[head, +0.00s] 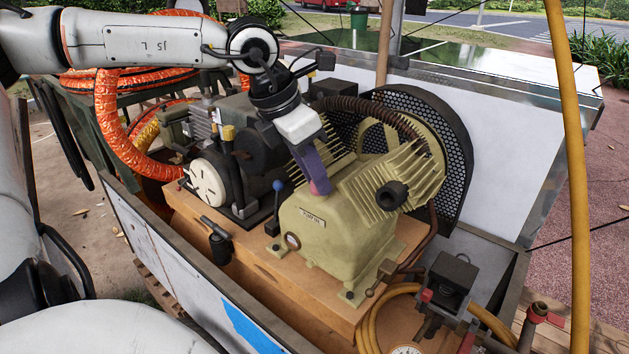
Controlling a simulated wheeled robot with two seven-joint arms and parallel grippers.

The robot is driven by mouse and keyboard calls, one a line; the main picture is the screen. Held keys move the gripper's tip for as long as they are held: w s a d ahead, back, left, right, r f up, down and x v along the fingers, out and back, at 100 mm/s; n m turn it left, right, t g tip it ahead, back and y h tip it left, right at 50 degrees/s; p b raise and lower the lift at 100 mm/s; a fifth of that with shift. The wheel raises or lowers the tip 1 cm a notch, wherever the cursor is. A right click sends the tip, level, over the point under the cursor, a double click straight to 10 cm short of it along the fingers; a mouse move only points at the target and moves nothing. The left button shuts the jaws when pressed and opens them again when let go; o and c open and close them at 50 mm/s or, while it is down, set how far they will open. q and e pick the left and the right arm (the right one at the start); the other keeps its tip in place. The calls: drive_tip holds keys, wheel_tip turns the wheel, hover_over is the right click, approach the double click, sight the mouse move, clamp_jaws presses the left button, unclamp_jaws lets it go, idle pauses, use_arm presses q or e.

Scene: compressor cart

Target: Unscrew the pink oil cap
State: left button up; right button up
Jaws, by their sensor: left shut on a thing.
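The pink oil cap (317,187) sits on top of the yellow-green compressor pump (333,228), in the middle of the head view. Only a small part of it shows below my gripper's fingers. My left gripper (315,181) comes down from above, tilted, with its purple fingers shut on the cap. Whether the cap's thread is still engaged cannot be told. My right gripper is not in view.
A finned cylinder (408,165) and a black mesh belt guard (455,150) stand right of the cap. A blue-knobbed lever (277,186) and an engine (207,187) stand to its left. A yellow pole (574,200) rises at the right.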

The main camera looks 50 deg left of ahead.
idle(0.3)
use_arm(q)
drive_tip(key=n+y+b, duration=0.1)
drive_tip(key=n+b, duration=0.1)
drive_tip(key=b, duration=0.2)
drive_tip(key=shift+d+f, duration=0.1)
drive_tip(key=shift+f, duration=0.05)
drive_tip(key=shift+n, duration=0.5)
drive_tip(key=shift+n+y+b, duration=0.4)
drive_tip(key=shift+n+b, duration=0.2)
drive_tip(key=shift+b, duration=0.55)
drive_tip(key=shift+d+n+b, duration=0.1)
drive_tip(key=shift+n+b, duration=0.4)
drive_tip(key=shift+b, duration=0.25)
drive_tip(key=shift+n+y, duration=0.3)
